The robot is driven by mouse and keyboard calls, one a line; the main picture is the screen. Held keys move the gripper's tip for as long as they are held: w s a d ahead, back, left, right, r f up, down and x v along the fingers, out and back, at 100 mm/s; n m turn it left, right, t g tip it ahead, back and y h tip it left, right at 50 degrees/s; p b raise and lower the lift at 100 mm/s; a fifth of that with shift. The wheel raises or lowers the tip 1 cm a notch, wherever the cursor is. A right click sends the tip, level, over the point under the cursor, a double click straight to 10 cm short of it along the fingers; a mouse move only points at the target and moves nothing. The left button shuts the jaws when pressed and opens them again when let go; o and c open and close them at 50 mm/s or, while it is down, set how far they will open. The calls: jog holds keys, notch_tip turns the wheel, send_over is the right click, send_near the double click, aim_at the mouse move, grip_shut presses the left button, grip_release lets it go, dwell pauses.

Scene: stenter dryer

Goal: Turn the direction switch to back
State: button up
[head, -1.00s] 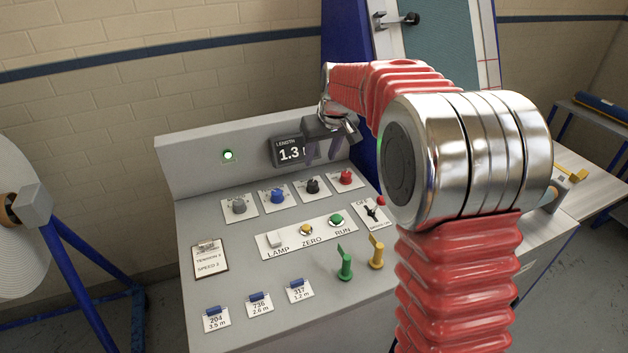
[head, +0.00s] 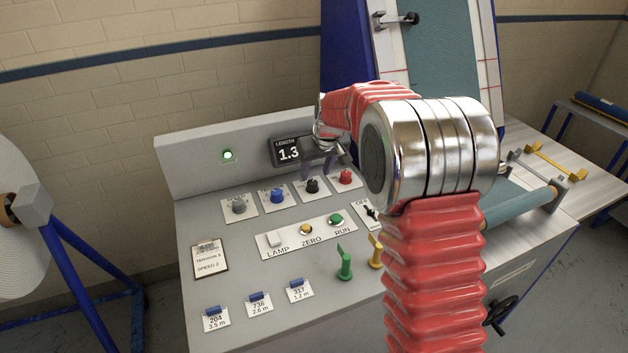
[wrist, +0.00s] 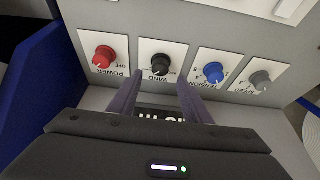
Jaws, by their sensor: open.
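A black knob (wrist: 160,64) on a white plate marked WIND shows in the wrist view, with the writing upside down; it is the likely direction switch. In the head view the knob (head: 312,186) is third in the row on the grey console (head: 215,300). Its exact pointer direction is too small to read. My gripper (wrist: 157,92) is open and empty. Its two fingers point towards the black knob, one to each side of the plate's near edge, apart from the knob. In the head view my gripper (head: 322,164) hangs just above and behind the knob.
A red POWER knob (wrist: 103,57) and a blue TENSION knob (wrist: 213,72) flank the black knob closely. A grey SPEED knob (wrist: 260,80) is farther right. The LENGTH display (head: 288,152) stands behind.

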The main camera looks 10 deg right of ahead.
aim_at(313, 182)
jog(key=x, duration=0.5)
jog(key=shift+w+a+f, duration=0.1)
jog(key=shift+w+f, duration=0.05)
jog(key=shift+f, duration=0.2)
jog(key=shift+c, duration=0.7)
jog(key=c, duration=0.9)
